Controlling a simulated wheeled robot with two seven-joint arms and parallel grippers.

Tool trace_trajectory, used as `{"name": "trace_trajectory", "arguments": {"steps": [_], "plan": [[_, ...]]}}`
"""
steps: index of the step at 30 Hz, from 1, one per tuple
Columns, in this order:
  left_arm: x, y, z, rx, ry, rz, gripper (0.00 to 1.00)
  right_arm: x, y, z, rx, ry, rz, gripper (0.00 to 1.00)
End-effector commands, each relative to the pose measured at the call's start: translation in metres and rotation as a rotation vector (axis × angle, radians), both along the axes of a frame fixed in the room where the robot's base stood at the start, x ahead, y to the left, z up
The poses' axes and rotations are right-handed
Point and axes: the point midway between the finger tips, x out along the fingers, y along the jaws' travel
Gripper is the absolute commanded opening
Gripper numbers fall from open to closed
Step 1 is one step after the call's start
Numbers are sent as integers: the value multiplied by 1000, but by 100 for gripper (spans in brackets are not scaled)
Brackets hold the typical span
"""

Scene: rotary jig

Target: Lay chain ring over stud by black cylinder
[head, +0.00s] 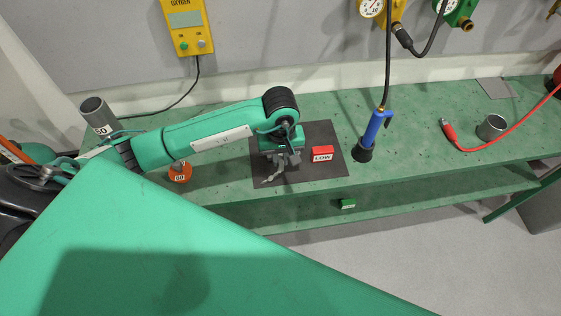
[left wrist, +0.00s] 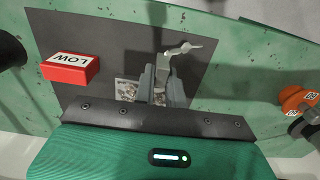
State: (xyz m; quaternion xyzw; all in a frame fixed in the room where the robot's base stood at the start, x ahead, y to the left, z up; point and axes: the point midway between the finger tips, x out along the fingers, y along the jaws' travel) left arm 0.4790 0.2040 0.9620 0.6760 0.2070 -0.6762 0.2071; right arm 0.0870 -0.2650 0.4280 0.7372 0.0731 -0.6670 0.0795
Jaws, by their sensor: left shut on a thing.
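My left gripper (head: 283,165) is low over a dark mat on the green bench. It is shut on a small light-grey metal piece (head: 270,178), which sticks out past the fingertips toward the mat's front left part. In the left wrist view, the same metal piece (left wrist: 184,49) has a key-like, winged outline between the fingers (left wrist: 163,82). I cannot make out a chain ring or a stud for certain. My right gripper is not in view.
A red LOW block (head: 322,154) lies on the mat (head: 326,133), right of the gripper. An orange weight (head: 180,173) and a grey cylinder (head: 98,114) stand to the left. A green block (head: 347,203) is below.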

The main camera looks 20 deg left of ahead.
Motion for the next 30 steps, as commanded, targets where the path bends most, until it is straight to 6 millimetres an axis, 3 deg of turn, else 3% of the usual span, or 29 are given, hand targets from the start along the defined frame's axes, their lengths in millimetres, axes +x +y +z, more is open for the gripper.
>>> {"name": "trace_trajectory", "arguments": {"steps": [9,20,21,24,30], "plan": [[-1,0,-36,1,2,1,0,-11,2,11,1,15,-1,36],[0,0,-42,1,-2,-1,0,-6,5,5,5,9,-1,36],[0,0,-42,1,-1,0,14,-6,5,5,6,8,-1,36],[0,0,-41,1,-1,0,34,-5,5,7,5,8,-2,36],[0,0,-40,1,-1,0,34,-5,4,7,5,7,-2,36]]}}
